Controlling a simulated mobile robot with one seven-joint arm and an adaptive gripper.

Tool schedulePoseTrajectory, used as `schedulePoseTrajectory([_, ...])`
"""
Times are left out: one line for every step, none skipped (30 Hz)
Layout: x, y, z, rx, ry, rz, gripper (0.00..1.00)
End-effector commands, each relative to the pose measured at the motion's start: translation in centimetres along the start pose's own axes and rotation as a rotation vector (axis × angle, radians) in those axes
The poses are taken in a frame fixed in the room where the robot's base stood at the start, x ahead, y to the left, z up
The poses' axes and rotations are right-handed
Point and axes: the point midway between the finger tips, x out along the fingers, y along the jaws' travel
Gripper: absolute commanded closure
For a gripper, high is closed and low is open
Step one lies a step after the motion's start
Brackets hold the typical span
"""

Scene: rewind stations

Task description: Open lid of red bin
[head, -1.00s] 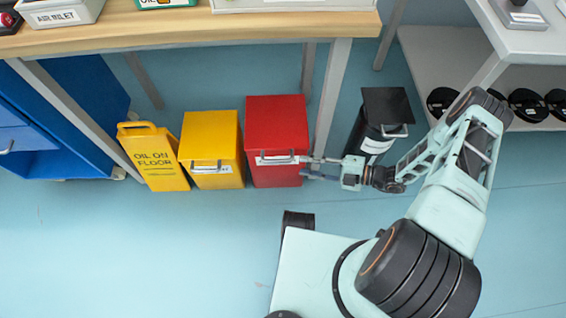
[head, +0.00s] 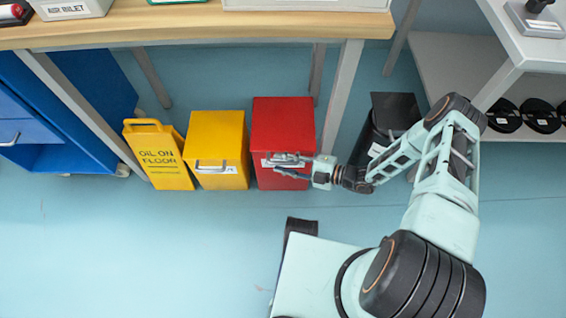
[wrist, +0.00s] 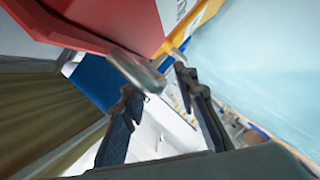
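The red bin (head: 284,122) stands on the floor at the middle of the head view, with its lid closed. A white label and silver handle are on its front near the top, partly hidden by my gripper. My gripper (head: 275,165) reaches in from the right, in front of the bin, with its fingers apart at the handle. In the wrist view the red bin (wrist: 110,20) fills the top left. Its silver handle (wrist: 137,73) shows just ahead of the gap between my open fingers (wrist: 156,82). Whether they touch it I cannot tell.
A yellow bin (head: 217,135) stands close on the left, with a yellow floor sign (head: 158,158) beyond it. A table leg (head: 343,95) and a black bin (head: 395,110) are on the right. The wooden tabletop (head: 200,30) overhangs behind. The floor (head: 130,250) in front is clear.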

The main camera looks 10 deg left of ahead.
Motion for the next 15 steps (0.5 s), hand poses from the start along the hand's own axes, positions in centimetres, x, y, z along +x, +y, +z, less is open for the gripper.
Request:
schedulePoseTrajectory([-0.01, 0.01, 0.00, 0.000, 0.000, 0.000, 0.73])
schedulePoseTrajectory([-0.01, 0.01, 0.00, 0.000, 0.000, 0.000, 0.73])
schedulePoseTrajectory([-0.02, 0.01, 0.00, 0.000, 0.000, 0.000, 0.73])
schedulePoseTrajectory([-0.02, 0.01, 0.00, 0.000, 0.000, 0.000, 0.75])
schedulePoseTrajectory([-0.03, 0.01, 0.00, -0.001, 0.000, 0.000, 0.78])
schedulePoseTrajectory([-0.03, 0.01, 0.00, -0.001, 0.000, 0.000, 0.82])
schedulePoseTrajectory([-0.03, 0.01, 0.01, -0.001, 0.000, 0.000, 0.86])
schedulePoseTrajectory([-0.03, 0.01, 0.01, -0.001, 0.000, 0.000, 0.89])
schedulePoseTrajectory([-0.04, 0.01, 0.01, -0.001, 0.000, 0.000, 0.94])
schedulePoseTrajectory([-0.04, 0.01, 0.01, -0.001, 0.000, 0.000, 0.97])
schedulePoseTrajectory([-0.04, 0.01, 0.00, -0.001, 0.000, 0.000, 1.00])
schedulePoseTrajectory([-0.05, 0.01, 0.01, -0.001, 0.000, 0.000, 1.00])
schedulePoseTrajectory([-0.05, 0.01, 0.01, -0.001, 0.000, 0.000, 1.00])
schedulePoseTrajectory([-0.05, 0.01, 0.01, -0.001, 0.000, 0.000, 1.00])
schedulePoseTrajectory([-0.05, 0.01, 0.01, -0.001, 0.000, 0.000, 1.00])
